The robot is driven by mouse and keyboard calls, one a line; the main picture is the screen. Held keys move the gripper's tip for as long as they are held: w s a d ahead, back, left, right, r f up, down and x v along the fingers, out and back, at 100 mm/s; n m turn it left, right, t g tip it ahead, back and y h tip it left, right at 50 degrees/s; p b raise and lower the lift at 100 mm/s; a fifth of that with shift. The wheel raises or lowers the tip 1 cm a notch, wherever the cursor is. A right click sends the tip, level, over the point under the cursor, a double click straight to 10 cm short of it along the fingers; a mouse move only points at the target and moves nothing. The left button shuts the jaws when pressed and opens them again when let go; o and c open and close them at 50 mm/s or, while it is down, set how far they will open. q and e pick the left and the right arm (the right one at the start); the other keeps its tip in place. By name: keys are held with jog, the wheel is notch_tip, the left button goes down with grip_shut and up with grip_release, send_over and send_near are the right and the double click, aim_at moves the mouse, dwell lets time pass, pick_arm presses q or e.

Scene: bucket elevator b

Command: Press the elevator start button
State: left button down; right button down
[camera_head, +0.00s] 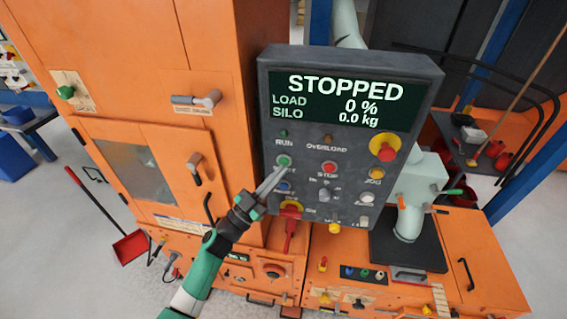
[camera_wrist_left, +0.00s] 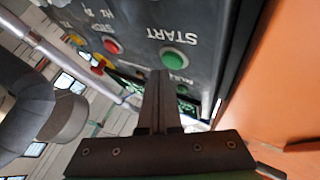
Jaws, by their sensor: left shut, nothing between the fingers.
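The grey control panel (camera_head: 327,150) stands upright in front of the orange machine, its display (camera_head: 345,100) reading STOPPED, load 0 %, silo 0.0 kg. The green start button (camera_head: 284,160) is on the panel's left side, under the RUN lamp (camera_head: 284,134). My left gripper (camera_head: 282,170) is shut and empty, its fingertips just below the button in the head view. My right gripper is not in view.
Near the start button are a red stop button (camera_head: 329,168), a blue button (camera_head: 284,186) and a red emergency stop (camera_head: 385,148) on yellow. A red rotary handle (camera_head: 291,222) sticks out below. The orange cabinet (camera_head: 120,60) stands close on the left.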

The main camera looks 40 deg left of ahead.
pick_arm(q)
jog(key=shift+w+a, duration=0.15)
jog(key=shift+w+a, duration=0.2)
jog(key=shift+w, duration=0.15)
dwell(0.7)
jog(key=shift+s, duration=0.1)
jog(key=shift+s+d+p, duration=0.45)
jog(key=shift+s+p, duration=0.05)
jog(key=shift+s, duration=0.1)
